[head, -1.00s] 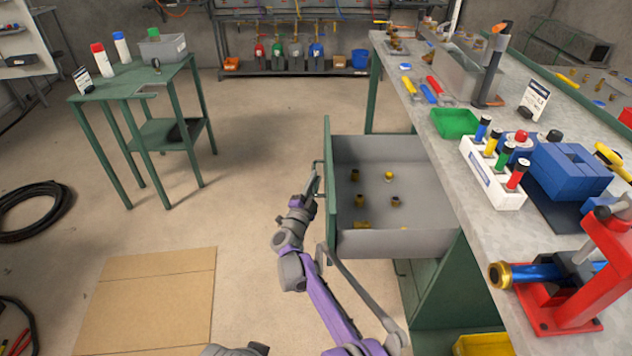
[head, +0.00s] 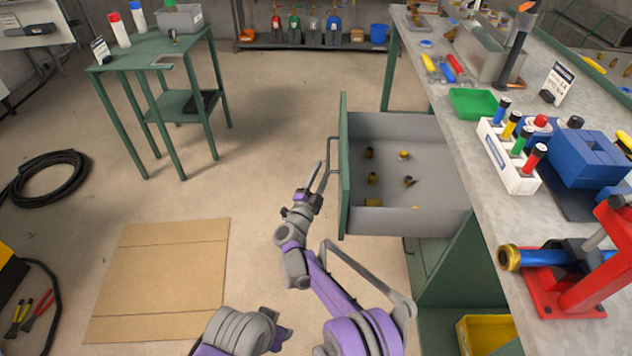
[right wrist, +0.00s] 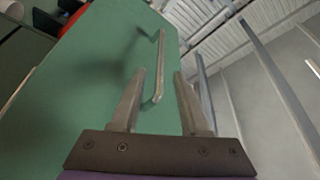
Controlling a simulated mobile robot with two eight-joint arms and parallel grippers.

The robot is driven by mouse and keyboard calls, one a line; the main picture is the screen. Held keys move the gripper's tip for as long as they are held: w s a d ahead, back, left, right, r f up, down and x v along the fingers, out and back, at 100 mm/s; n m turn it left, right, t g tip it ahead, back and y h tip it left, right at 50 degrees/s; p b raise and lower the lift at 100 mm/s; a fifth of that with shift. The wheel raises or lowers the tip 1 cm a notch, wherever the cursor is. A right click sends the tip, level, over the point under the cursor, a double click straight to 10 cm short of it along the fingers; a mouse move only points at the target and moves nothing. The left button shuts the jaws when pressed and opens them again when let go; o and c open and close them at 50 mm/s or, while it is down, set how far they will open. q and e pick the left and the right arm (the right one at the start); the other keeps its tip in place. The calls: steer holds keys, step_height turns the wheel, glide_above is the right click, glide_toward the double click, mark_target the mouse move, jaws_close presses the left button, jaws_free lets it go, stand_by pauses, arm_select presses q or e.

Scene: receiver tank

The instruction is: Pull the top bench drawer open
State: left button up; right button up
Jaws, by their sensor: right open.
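The top bench drawer (head: 385,220) stands pulled out from the bench, its green front panel (head: 344,170) facing left. Small brass fittings (head: 372,178) lie inside it. The bar handle (head: 331,152) is on the front panel; it also shows in the right wrist view (right wrist: 161,65). My right gripper (head: 322,177) is open and empty, just left of the handle.
The workbench top (head: 455,140) holds a green tray (head: 474,103), a white rack (head: 508,160) and a red fixture (head: 570,290). A green side table (head: 150,50) stands at the back left.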

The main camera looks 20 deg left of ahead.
steer(key=shift+v, duration=2.2)
